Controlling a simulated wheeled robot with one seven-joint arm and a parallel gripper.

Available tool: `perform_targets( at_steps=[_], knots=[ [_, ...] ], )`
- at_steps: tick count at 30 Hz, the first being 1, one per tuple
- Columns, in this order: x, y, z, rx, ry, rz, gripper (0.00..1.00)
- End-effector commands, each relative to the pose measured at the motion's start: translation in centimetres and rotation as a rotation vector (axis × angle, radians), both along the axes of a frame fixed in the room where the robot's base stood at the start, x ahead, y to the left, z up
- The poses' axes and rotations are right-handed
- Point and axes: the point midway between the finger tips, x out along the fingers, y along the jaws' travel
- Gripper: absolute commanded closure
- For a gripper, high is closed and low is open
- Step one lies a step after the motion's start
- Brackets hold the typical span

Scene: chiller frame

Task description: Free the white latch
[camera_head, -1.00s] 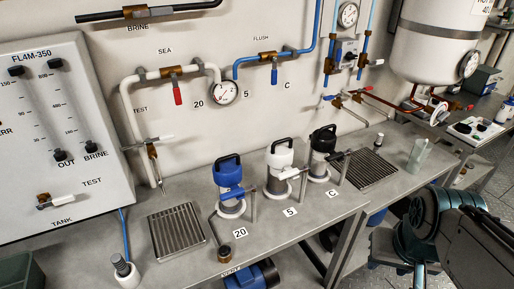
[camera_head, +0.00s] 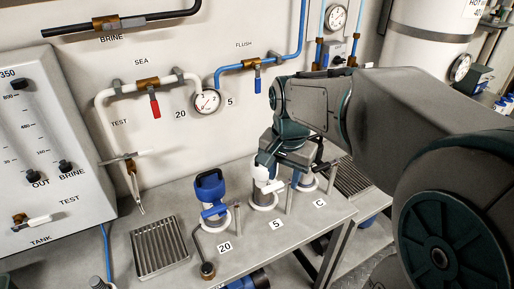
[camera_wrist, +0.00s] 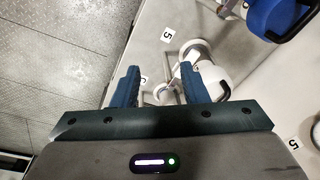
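The white canister (camera_head: 264,190) stands on the bench behind the label 5, partly covered by my gripper (camera_head: 270,168). Its white latch (camera_head: 274,186) shows low on its right side, close under my gripper. In the wrist view, my gripper (camera_wrist: 160,70) is open, with two blue fingers spread apart. The white canister (camera_wrist: 213,82) shows at and behind the right finger. Pale latch or post parts show in the gap between the fingers. I cannot tell whether a finger touches the latch.
The blue canister (camera_head: 209,193) stands left of the white one, by the label 20. The canister by label C (camera_head: 306,180) is right of it, partly behind my arm. A drain grate (camera_head: 159,248) lies at the left. Thin upright posts stand between the canisters.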

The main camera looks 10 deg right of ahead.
Motion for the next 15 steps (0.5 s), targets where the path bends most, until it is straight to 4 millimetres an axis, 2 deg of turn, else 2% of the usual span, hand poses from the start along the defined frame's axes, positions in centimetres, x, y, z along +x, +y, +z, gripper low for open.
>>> perform_targets(
  at_steps=[1, 6, 10, 15],
  knots=[
    [1.9, 0.0, 0.9, 0.010, 0.022, -0.087, 0.60],
    [6.5, 0.1, 2.0, 0.035, 0.074, -0.365, 0.60],
    [8.6, 0.0, 2.1, 0.041, 0.099, -0.501, 0.60],
    [9.5, -0.2, 1.8, 0.044, 0.110, -0.574, 0.60]
  ],
)
